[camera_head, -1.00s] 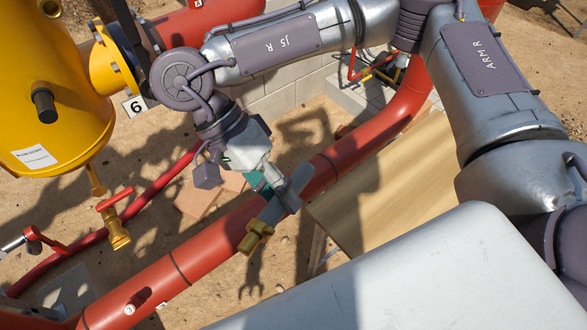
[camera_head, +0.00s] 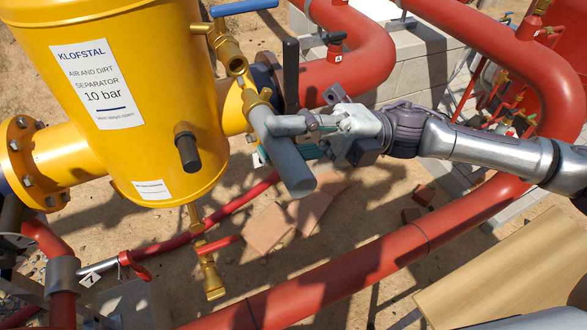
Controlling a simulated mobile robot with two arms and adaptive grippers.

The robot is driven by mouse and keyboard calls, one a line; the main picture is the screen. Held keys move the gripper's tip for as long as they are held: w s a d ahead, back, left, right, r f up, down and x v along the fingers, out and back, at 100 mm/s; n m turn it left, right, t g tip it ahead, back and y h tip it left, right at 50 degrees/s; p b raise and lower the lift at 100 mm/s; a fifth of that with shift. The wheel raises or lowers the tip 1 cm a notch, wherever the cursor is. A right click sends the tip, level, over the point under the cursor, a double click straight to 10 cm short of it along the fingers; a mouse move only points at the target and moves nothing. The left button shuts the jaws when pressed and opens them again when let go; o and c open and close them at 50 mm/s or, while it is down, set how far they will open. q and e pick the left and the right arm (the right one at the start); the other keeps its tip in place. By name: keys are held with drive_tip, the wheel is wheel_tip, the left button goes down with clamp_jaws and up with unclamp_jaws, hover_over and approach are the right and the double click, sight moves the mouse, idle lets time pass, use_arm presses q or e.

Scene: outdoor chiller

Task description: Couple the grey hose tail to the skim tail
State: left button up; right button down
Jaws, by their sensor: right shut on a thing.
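The grey hose tail (camera_head: 286,155) is a thick grey tube with a brass coupling (camera_head: 256,99) at its upper end. My right gripper (camera_head: 284,138), reaching in from the right, is shut on it and holds it tilted, coupling end up and left. The skim tail (camera_head: 240,69) is the brass outlet below the brass valve with a blue handle on the yellow separator's upper right side. The brass coupling overlaps the lower end of the skim tail in the picture; I cannot tell whether they touch or are joined. My left gripper is not in view.
The yellow separator (camera_head: 120,90) stands at left, with a black-handled valve (camera_head: 291,75) just behind the hose tail. A brass drain valve (camera_head: 211,275) hangs below it. Red pipes (camera_head: 370,262) cross the ground. A wooden board (camera_head: 510,270) lies at lower right.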

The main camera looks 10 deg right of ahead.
sight(271, 107)
drive_tip(key=shift+w+r, duration=0.2)
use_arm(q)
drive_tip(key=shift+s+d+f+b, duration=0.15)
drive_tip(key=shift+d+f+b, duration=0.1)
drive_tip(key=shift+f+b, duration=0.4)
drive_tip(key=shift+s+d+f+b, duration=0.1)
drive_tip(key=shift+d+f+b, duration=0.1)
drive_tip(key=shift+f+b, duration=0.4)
use_arm(e)
drive_tip(key=shift+w+a, duration=0.2)
drive_tip(key=shift+w, duration=0.65)
drive_tip(key=shift+w+a, duration=0.15)
drive_tip(key=shift+w, duration=0.65)
drive_tip(key=shift+w+a, duration=0.2)
drive_tip(key=shift+w, duration=0.65)
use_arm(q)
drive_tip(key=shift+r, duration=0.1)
use_arm(e)
drive_tip(key=shift+w, duration=0.15)
use_arm(q)
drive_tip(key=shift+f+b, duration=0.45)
drive_tip(key=shift+b, duration=0.05)
use_arm(e)
drive_tip(key=shift+w+a, duration=0.2)
drive_tip(key=shift+w, duration=0.35)
drive_tip(key=shift+w+a, duration=0.2)
drive_tip(key=shift+w, duration=0.3)
